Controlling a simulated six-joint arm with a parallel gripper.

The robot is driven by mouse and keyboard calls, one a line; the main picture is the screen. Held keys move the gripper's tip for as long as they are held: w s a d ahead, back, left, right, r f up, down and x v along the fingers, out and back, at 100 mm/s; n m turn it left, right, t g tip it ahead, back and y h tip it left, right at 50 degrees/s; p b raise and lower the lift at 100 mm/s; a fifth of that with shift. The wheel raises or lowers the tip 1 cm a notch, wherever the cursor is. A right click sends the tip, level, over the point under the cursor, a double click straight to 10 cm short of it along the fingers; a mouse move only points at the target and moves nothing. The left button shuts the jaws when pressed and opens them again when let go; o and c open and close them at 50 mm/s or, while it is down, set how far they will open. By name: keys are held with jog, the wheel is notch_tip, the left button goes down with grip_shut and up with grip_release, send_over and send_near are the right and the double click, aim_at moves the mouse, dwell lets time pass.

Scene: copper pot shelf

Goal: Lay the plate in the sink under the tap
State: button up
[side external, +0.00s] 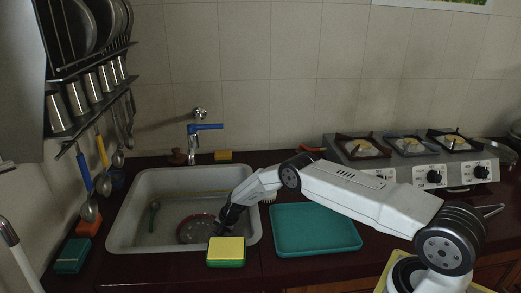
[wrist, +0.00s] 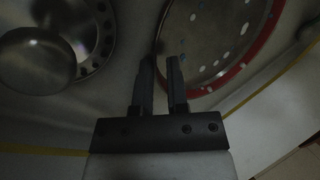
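The plate, dark with a red rim and pale spots, is in the sink (side external: 119,222); in the side view, the plate (side external: 193,229) is at the basin's front right. In the wrist view, the plate (wrist: 215,45) fills the upper right. My gripper (side external: 219,226) reaches down into the sink at the plate's right edge. In the wrist view, its two fingers (wrist: 160,75) stand a little apart, with the plate's rim passing close to the right finger. I cannot tell whether they touch it. The blue-handled tap (side external: 197,137) stands behind the sink.
A green spoon or ladle (side external: 154,214) lies at the sink's left; the wrist view shows a round bowl (wrist: 35,60) by the drain (wrist: 93,30). A yellow-green sponge (side external: 226,251) sits at the front rim. A teal tray (side external: 315,230) lies right of the sink, below my arm.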

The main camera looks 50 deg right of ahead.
jog(key=shift+r, duration=0.15)
jog(key=v, duration=1.1)
jog(key=shift+s+r, duration=0.15)
jog(key=shift+r, duration=0.2)
dwell(0.6)
jog(key=s+a+r+n+g, duration=0.1)
jog(key=s+a+r+n, duration=0.25)
jog(key=s+r, duration=0.3)
jog(key=s+a+r+n, duration=0.3)
jog(key=s+r+n, duration=0.1)
jog(key=s+r, duration=0.25)
jog(key=s+a+r+n+h, duration=0.1)
jog(key=s+r+n, duration=0.2)
jog(key=s, duration=0.5)
jog(key=s+a+r+n+g+h, duration=0.1)
jog(key=s+r+n, duration=0.2)
jog(key=s, duration=0.6)
jog(key=shift+a, duration=0.2)
